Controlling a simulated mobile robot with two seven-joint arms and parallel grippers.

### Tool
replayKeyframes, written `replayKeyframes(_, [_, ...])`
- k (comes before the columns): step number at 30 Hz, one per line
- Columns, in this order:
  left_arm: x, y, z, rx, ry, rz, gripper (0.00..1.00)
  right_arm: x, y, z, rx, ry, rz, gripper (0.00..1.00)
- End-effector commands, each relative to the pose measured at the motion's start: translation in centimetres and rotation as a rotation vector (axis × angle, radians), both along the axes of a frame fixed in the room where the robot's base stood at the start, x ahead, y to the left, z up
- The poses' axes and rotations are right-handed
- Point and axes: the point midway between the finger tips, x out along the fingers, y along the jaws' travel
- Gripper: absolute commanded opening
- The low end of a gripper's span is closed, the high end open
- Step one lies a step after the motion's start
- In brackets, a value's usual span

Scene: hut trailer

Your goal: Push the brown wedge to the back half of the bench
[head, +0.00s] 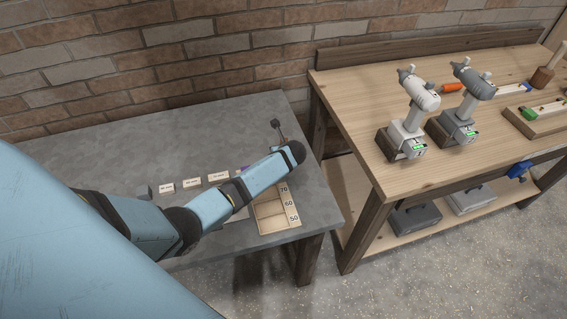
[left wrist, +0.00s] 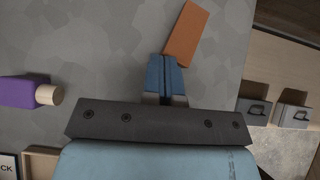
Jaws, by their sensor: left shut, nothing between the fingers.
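The brown wedge (left wrist: 187,34) lies on the grey bench (head: 120,148) and shows in the left wrist view, long and slightly tilted, just beyond my fingers. My left gripper (left wrist: 165,64) is shut and empty, its blue fingertips at the wedge's near end. They look touching or nearly so; I cannot tell which. In the head view my left arm reaches over the bench's right part, and I cannot make out the wedge or fingers there. My right gripper is in neither view.
A purple item (left wrist: 22,93) lies left of my fingers. Several small labels (head: 192,183) and a numbered wooden tray (head: 293,212) are on the bench. A wooden workbench with two drills (head: 408,132) stands to the right. A brick wall is behind.

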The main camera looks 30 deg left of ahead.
Motion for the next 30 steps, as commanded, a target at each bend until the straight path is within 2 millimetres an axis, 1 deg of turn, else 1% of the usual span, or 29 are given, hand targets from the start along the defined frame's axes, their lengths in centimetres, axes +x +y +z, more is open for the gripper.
replayKeyframes(1, [1.2, 1.4, 0.1, 0.003, -0.001, 0.002, 0.00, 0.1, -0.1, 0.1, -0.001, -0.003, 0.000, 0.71])
replayKeyframes(3, [2.4, 2.9, 0.0, 0.003, -0.001, 0.002, 0.00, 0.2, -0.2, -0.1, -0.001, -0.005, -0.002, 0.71])
replayKeyframes(6, [3.8, 4.6, -0.2, 0.000, -0.001, 0.002, 0.00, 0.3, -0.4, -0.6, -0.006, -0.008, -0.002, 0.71])
replayKeyframes(9, [4.6, 5.7, -0.2, 0.000, -0.001, 0.001, 0.00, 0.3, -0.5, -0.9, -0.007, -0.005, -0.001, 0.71])
replayKeyframes(12, [4.9, 6.1, -0.1, -0.001, 0.000, 0.001, 0.00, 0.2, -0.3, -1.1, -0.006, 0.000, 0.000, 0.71])
replayKeyframes(23, [4.9, 6.1, -0.1, -0.002, 0.000, 0.000, 0.00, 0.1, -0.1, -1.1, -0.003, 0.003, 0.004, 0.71])
replayKeyframes(26, [4.8, 6.0, 0.0, -0.002, 0.001, 0.001, 0.00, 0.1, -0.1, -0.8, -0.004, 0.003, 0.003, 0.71])
replayKeyframes(30, [4.3, 5.8, 0.3, -0.002, 0.001, 0.002, 0.00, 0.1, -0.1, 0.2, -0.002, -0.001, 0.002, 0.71])
